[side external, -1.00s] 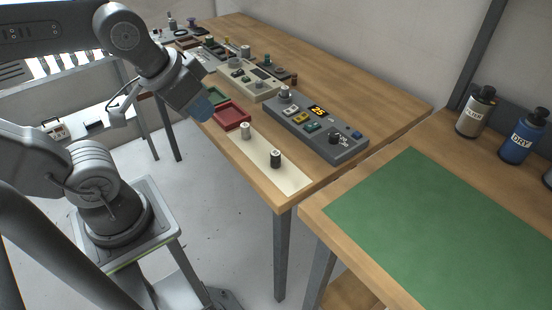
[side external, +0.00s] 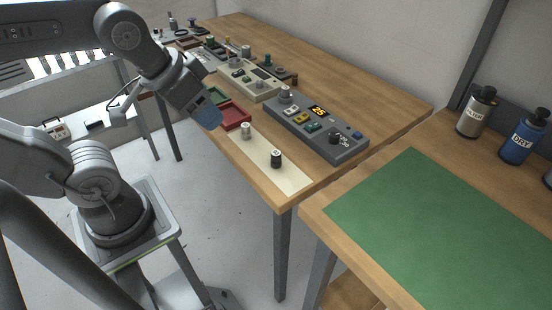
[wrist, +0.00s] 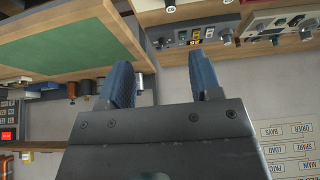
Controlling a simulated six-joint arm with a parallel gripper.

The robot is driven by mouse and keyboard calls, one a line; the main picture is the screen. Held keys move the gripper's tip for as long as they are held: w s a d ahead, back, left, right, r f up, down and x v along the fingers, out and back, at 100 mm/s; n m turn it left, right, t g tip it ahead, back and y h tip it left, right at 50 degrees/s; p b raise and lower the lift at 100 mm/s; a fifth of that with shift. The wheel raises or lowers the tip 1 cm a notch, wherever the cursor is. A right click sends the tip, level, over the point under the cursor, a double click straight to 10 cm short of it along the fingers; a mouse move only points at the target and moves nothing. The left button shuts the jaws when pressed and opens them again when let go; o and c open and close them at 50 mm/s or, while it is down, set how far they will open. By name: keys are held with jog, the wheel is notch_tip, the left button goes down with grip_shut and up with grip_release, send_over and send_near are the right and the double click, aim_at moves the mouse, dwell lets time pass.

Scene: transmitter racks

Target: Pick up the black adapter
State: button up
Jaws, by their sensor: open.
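The black adapter (side external: 276,159) is a small dark cylinder with a light top. It stands upright on a cream strip (side external: 288,184) near the table's front corner. A pale adapter (side external: 245,131) stands on the same strip, farther back. My gripper (side external: 209,116) is beside the red tray, to the left of both adapters and apart from the black one. In the wrist view my gripper (wrist: 162,75) has its two blue fingers spread, with nothing between them. I cannot clearly pick out the black adapter in the wrist view.
A grey control box (side external: 345,151) with an orange display sits right of the strip. A green mat (side external: 440,225) covers the neighbouring table, with bottles (side external: 521,137) behind it.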

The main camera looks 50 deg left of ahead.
jog(key=w+a+f+m+g, duration=0.1)
jog(key=w+f+m+g, duration=0.2)
jog(key=w+m, duration=0.65)
jog(key=m+g, duration=0.3)
jog(key=m, duration=0.3)
send_over(277, 153)
notch_tip(277, 153, down, 7)
jog(key=shift+n, duration=0.25)
jog(key=f, duration=0.8)
jog(key=shift+w+a+f, duration=0.15)
jog(key=shift+w, duration=0.1)
jog(key=shift+s+f, duration=0.2)
jog(key=shift+f, duration=1.15)
jog(key=shift+s+f, duration=0.15)
jog(key=shift+f, duration=1.15)
jog(key=shift+c, duration=0.2)
jog(key=c, duration=1)
jog(key=shift+r, duration=0.15)
